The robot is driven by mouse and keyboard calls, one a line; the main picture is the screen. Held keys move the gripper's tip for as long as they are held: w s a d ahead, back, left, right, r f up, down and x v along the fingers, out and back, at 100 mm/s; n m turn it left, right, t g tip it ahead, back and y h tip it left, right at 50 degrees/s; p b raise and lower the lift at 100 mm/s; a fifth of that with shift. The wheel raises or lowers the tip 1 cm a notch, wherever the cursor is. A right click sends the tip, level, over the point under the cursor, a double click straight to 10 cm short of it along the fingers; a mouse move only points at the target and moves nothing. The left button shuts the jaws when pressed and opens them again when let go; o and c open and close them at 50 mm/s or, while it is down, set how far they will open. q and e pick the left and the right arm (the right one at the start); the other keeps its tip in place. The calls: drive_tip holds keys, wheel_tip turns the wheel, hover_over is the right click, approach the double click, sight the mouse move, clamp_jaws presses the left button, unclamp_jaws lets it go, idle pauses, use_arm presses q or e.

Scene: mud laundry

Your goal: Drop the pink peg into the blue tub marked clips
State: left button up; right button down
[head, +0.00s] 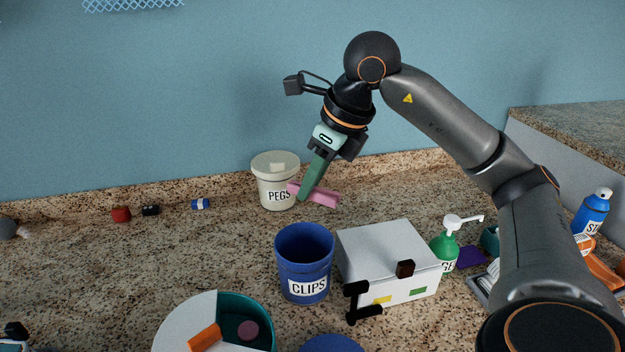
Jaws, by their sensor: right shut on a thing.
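The pink peg (325,197) is in the jaws of my right gripper (308,193), which is shut on it. The blue tub marked CLIPS (304,262) stands upright and open on the counter. The gripper and peg appear above and behind this tub, a little to the right. I cannot see to the bottom of the blue tub. My left gripper is not in view.
A white box (388,255) stands directly right of the blue tub, with a black clip-like thing (362,302) at its front. A green pump bottle (446,246) is farther right. A teal round container (262,325) is in front. The counter (110,270) at left is mostly clear.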

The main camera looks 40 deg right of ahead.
sight(315, 198)
wheel_tip(315, 198, down, 4)
drive_tip(key=b, duration=0.3)
drive_tip(key=shift+f, duration=0.1)
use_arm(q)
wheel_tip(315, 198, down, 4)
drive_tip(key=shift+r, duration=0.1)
use_arm(e)
drive_tip(key=c, duration=0.7)
unclamp_jaws()
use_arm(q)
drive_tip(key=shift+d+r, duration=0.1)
use_arm(e)
drive_tip(key=p+v, duration=0.3)
drive_tip(key=v, duration=0.8)
drive_tip(key=shift+d+r, duration=0.1)
drive_tip(key=shift+r, duration=0.15)
use_arm(q)
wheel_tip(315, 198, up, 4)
drive_tip(key=shift+p, duration=0.6)
use_arm(e)
drive_tip(key=shift+s+d+r, duration=0.1)
drive_tip(key=shift+s+r, duration=0.2)
drive_tip(key=shift+r, duration=0.2)
